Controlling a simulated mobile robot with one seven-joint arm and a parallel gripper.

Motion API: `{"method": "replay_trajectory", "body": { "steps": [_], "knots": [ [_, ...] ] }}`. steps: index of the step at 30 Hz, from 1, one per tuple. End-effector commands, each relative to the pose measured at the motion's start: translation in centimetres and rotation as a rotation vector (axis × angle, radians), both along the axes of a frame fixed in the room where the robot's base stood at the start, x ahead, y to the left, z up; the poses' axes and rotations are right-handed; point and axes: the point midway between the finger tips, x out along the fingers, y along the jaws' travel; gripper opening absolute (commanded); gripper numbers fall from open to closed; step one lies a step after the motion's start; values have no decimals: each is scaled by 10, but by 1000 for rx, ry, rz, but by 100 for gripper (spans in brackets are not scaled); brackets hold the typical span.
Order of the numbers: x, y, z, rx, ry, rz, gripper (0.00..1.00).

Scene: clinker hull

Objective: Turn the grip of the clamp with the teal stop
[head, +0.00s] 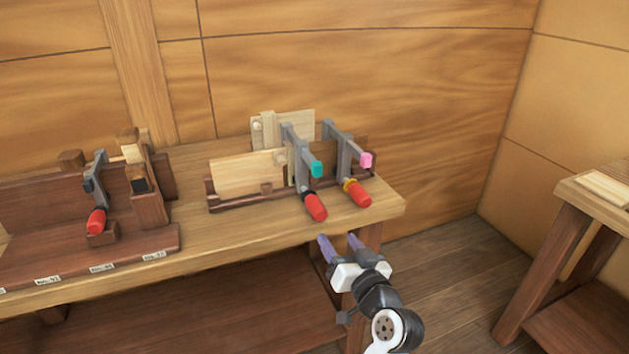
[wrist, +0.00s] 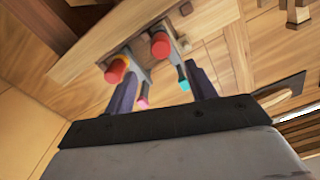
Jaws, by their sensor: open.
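The clamp with the teal stop (head: 316,168) is grey and stands at the board rack on the bench. Its red grip (head: 316,206) slants down over the front of the rack. In the wrist view the teal stop (wrist: 183,82) and the red grip (wrist: 160,46) both show. My gripper (head: 338,242) is open and empty, with purple fingers, in front of and below that grip, past the bench's front edge. In the wrist view the grip lies beyond the gap between my fingers (wrist: 162,82), not touched.
Close on the right stands a similar clamp with a pink stop (head: 366,160), a yellow collar and a red grip (head: 357,193). Another red-gripped clamp (head: 96,220) is at the bench's left. A second table (head: 570,190) stands at right. The air before the bench looks clear.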

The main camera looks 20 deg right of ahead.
Motion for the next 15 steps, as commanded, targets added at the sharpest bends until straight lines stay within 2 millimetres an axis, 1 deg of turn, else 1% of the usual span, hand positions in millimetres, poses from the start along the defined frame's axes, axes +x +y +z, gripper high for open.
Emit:
{"method": "replay_trajectory", "body": {
  "steps": [2,5,8,15],
  "knots": [
    [-1,1,1,1,0,0,56],
    [8,2,1,1,1,1,56],
    [23,3,1,1,0,2,56],
    [75,5,3,2,2,2,56]
  ]
}}
